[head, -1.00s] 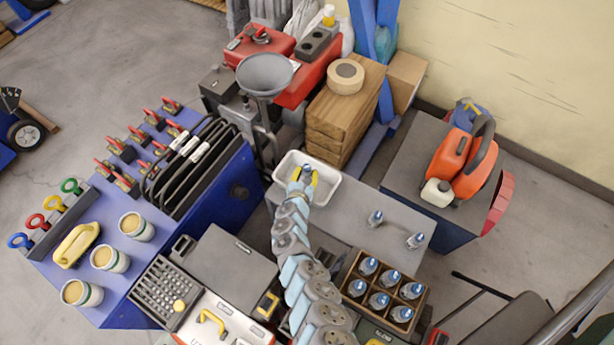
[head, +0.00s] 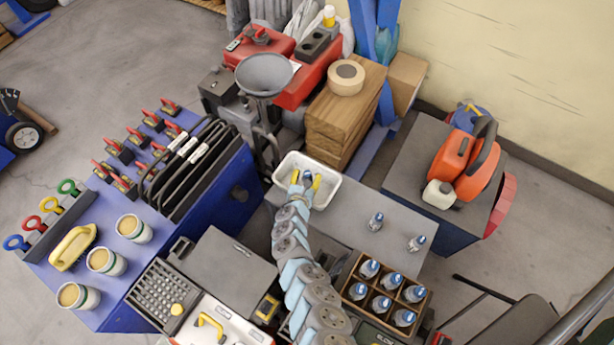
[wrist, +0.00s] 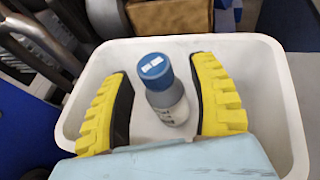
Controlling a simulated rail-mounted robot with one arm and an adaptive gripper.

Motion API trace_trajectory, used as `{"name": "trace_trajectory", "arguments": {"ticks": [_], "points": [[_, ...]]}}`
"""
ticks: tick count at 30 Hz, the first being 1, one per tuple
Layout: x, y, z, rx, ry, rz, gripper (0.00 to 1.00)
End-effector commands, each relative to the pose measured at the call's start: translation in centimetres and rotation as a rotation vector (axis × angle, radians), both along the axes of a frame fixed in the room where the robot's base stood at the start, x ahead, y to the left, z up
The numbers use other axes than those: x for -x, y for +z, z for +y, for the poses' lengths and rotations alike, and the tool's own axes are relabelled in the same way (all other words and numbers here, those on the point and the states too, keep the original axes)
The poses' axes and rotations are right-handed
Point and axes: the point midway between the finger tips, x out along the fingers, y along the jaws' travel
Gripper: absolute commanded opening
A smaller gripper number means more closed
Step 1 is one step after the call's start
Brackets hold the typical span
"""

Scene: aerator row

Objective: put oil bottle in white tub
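The white tub (head: 332,190) sits at the left end of a grey bench top; its rim (wrist: 278,100) surrounds the scene in the wrist view. An oil bottle (wrist: 163,88) with a blue cap stands inside the tub, roughly upright; its cap also shows in the head view (head: 307,175). My gripper (head: 305,182) reaches down into the tub. Its yellow fingers (wrist: 163,100) are spread on both sides of the bottle, with visible gaps to it.
Two similar bottles (head: 376,221) (head: 416,242) stand on the grey bench (head: 350,205). A wooden crate (head: 349,272) with several more is nearer. Wooden blocks (head: 340,115) and a funnel (head: 264,73) stand behind the tub. A blue cart (head: 215,215) is left.

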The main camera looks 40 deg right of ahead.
Motion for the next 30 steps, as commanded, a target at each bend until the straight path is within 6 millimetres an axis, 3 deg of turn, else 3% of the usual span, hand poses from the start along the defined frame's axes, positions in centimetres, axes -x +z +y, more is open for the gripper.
{"name": "trace_trajectory", "arguments": {"ticks": [10, 16, 30], "points": [[0.0, 0.2, 0.0, 0.0, 0.0, 0.0, 0.61], [0.0, 1.7, 0.0, 0.0, 0.0, 0.0, 0.61], [3.1, 4.0, 4.5, 0.001, 0.002, 0.002, 0.61]]}}
